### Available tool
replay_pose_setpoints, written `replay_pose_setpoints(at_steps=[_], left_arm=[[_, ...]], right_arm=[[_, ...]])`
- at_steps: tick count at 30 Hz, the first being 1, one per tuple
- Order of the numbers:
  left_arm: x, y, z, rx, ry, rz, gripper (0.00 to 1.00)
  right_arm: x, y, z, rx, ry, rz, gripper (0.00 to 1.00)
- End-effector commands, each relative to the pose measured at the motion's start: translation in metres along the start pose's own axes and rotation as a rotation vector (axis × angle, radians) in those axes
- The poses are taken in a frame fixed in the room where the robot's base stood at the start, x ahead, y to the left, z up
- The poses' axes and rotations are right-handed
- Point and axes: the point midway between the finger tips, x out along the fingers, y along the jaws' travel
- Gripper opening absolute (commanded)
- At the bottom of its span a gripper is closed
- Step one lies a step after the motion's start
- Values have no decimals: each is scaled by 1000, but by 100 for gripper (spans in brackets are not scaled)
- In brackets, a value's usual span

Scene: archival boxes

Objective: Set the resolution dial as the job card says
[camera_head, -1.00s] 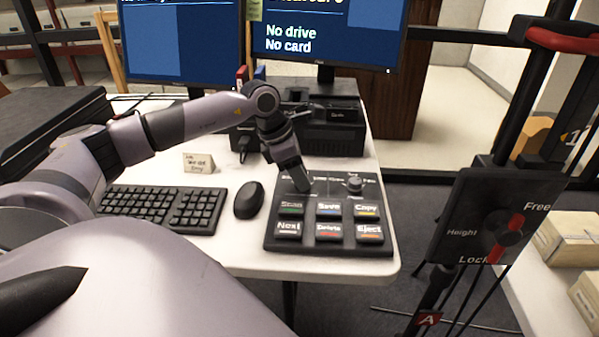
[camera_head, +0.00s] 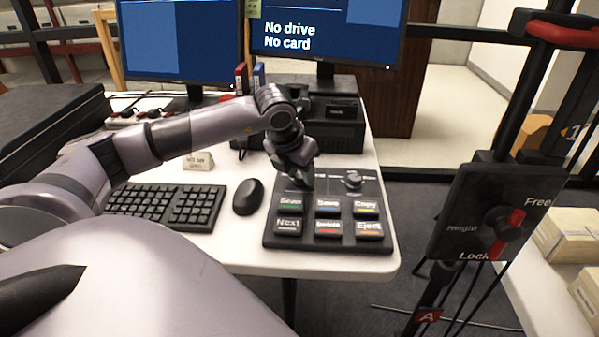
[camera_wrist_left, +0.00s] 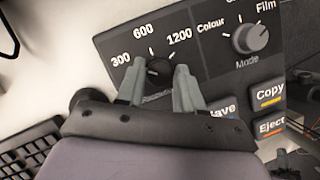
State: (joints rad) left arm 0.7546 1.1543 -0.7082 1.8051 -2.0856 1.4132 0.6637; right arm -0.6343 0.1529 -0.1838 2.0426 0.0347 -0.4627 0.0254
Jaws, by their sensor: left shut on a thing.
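The resolution dial (camera_wrist_left: 158,70) is a small dark knob on the black control panel (camera_head: 378,192), with marks 300, 600 and 1200 around it in the left wrist view. My left gripper (camera_wrist_left: 160,88) has one finger on each side of the dial and is shut on it. In the head view my left gripper (camera_head: 302,180) reaches down to the panel's upper left and hides the dial. The dial's exact setting cannot be told. A small job card (camera_head: 198,161) stands behind the keyboard; its writing is too small to read.
The mode dial (camera_head: 353,180), labelled Colour and Film, is right of my gripper. Below are several labelled buttons (camera_head: 327,228). A mouse (camera_head: 248,197) and keyboard (camera_head: 165,206) lie to the left. A Free/Lock height panel (camera_head: 492,215) stands right of the table.

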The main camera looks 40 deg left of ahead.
Motion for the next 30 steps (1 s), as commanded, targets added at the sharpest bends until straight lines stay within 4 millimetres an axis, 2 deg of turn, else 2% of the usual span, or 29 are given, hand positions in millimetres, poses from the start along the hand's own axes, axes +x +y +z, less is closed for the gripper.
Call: replay_pose_setpoints(at_steps=[9,26,27,28,30], left_arm=[[0,-1,1,-118,-2,47,6],[0,-1,0,-143,0,57,6],[0,-1,0,-143,0,57,49],[0,-1,0,-143,0,57,59],[0,-1,0,-143,0,57,60]], right_arm=[[2,0,3,-1,-1,0,0],[2,0,4,0,-3,-1,0],[2,0,4,0,-3,-1,0],[2,0,4,0,-3,-1,0],[2,0,4,0,-3,-1,0]])
